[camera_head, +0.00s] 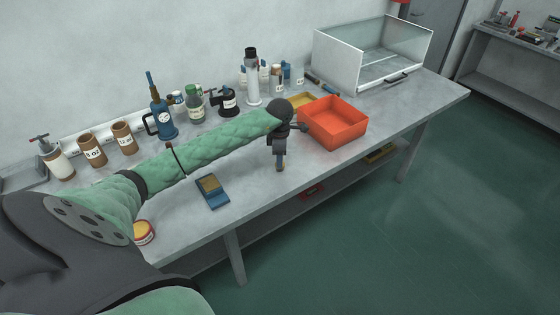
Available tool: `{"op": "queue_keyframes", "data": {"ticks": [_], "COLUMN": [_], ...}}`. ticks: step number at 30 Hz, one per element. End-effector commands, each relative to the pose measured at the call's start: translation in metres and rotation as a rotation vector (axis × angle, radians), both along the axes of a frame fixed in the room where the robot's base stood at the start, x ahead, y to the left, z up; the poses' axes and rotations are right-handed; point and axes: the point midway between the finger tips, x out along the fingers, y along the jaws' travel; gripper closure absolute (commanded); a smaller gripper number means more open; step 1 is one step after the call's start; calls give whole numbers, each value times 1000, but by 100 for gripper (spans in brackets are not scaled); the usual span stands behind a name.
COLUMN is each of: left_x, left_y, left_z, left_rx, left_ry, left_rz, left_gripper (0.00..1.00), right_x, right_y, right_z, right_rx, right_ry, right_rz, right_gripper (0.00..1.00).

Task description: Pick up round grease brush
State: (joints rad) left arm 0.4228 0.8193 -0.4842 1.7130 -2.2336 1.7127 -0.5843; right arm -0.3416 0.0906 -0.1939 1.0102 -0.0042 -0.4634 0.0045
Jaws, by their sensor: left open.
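My left gripper (280,167) points down over the front part of the grey workbench (255,195), just left of an orange bin (347,142). Its jaws are open. I cannot surely make out the round grease brush. My green-sleeved left arm crosses the bench and hides part of it. My right gripper is not in view.
A blue block with a tan top (212,190) lies left of the gripper. A round tin (143,232) is near the front left. A blue oil can (161,120), brown cups (92,150) and bottles line the back. A glass-sided case (340,62) stands at the right.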

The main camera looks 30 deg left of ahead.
Motion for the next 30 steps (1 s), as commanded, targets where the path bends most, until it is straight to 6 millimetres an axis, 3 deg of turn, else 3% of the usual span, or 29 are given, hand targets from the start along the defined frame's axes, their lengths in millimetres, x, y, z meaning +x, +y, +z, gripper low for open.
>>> {"op": "queue_keyframes", "data": {"ticks": [8,15,28,30], "left_x": [0,0,1,1], "left_y": [0,0,0,0], "left_z": [-2,-2,3,8], "left_rx": [-1,-1,0,0], "left_ry": [-1,-1,-2,-4], "left_rz": [0,0,-1,-2], "left_gripper": [54,100,100,100], "right_x": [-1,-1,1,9], "right_y": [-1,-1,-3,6], "right_z": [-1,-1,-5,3], "right_rx": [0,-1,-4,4], "right_ry": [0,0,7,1], "right_rz": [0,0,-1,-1], "right_gripper": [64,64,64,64]}}
